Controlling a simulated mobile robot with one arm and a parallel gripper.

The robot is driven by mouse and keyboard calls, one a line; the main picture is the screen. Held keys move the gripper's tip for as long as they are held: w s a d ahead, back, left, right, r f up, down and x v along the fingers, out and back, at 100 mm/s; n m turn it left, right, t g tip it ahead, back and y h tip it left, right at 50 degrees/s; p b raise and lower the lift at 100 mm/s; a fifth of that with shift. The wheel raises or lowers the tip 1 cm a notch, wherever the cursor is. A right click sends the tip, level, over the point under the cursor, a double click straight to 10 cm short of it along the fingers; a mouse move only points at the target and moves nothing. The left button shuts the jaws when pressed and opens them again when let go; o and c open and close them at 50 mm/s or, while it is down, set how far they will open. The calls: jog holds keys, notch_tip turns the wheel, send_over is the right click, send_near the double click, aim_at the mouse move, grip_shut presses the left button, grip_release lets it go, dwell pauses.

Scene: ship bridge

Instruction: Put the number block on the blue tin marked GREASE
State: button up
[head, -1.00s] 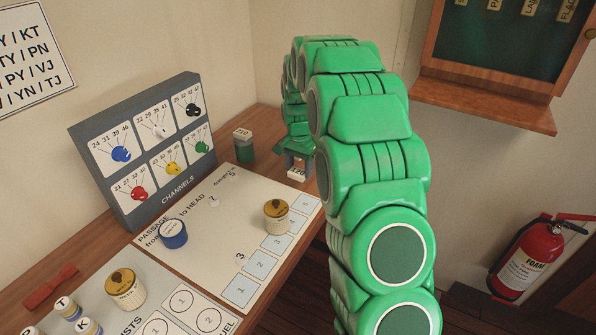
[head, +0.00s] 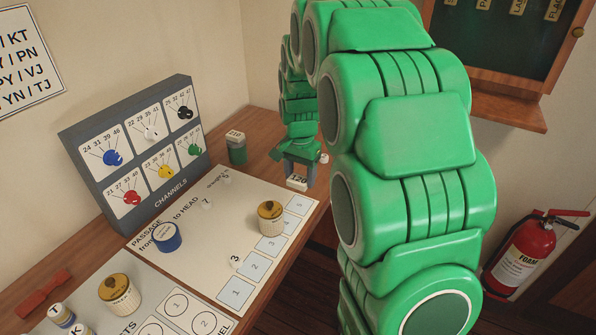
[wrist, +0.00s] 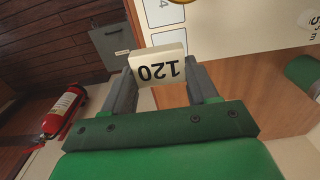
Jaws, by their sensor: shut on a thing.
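The number block (head: 297,182) is white and marked 120. My gripper (head: 300,172) is shut on it near the back right of the desk, beyond the chart's far right corner. In the wrist view the block (wrist: 158,66) sits between the two fingertips, its number upside down. The blue tin (head: 168,241) stands on the left part of the passage chart, left of and nearer than my gripper. Its pale lid carries print too small to read. Nothing rests on it.
A cream tin (head: 271,222) stands on the chart (head: 210,255), with another (head: 118,294) at front left. The channels panel (head: 139,152) rises behind the blue tin. Small pale markers stand on the chart.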

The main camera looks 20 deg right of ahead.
jog(key=shift+s+r, duration=0.2)
jog(key=shift+s, duration=0.2)
